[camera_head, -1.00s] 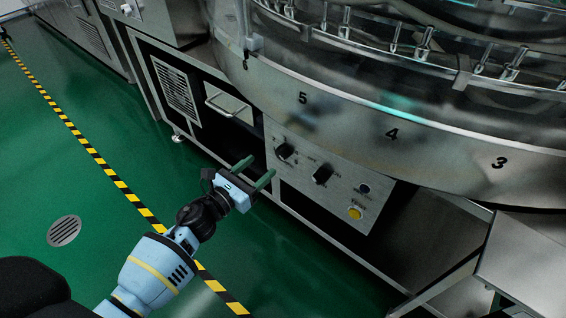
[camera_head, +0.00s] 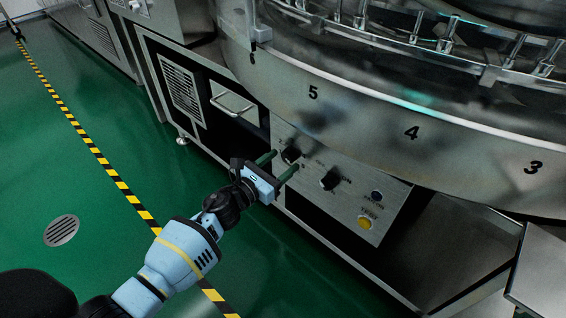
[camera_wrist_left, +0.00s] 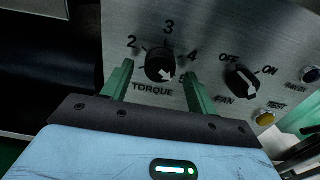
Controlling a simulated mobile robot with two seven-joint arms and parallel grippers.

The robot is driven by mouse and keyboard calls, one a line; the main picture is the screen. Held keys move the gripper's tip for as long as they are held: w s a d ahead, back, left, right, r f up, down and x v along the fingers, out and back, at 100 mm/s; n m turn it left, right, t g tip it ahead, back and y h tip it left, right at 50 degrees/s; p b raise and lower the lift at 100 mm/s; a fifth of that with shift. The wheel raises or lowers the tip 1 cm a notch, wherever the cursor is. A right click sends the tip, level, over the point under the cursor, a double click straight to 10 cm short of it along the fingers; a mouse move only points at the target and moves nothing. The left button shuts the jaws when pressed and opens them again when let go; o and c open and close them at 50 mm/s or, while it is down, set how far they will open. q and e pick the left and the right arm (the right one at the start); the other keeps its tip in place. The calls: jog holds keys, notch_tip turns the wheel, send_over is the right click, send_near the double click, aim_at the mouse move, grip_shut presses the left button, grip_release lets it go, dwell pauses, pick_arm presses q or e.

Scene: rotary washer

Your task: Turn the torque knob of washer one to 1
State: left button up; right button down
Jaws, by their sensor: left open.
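The black torque knob (camera_wrist_left: 160,65) sits on the grey panel above the word TORQUE. Its white pointer aims to the lower right, toward the 5. The marks 2, 3 and 4 show around it; I cannot see the 1. The knob also shows in the head view (camera_head: 291,155), at the panel's left end. My left gripper (camera_head: 279,165) is open, its green fingers pointing at the panel. In the left wrist view the fingers stand on either side of the knob; I cannot tell whether they touch it. My right gripper is not in view.
The OFF/ON fan knob (camera_wrist_left: 241,82) is right of the torque knob. The yellow test button (camera_head: 365,223) and a dark button (camera_head: 377,196) are farther right. The washer's curved, numbered metal rim (camera_head: 440,140) overhangs the panel. Open green floor (camera_head: 110,240) lies to the left.

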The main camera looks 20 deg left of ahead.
pick_arm(q)
jog(key=shift+w+d, duration=0.2)
jog(key=shift+w, duration=0.35)
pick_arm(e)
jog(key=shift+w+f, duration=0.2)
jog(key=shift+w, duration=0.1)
pick_arm(q)
jog(key=c, duration=1)
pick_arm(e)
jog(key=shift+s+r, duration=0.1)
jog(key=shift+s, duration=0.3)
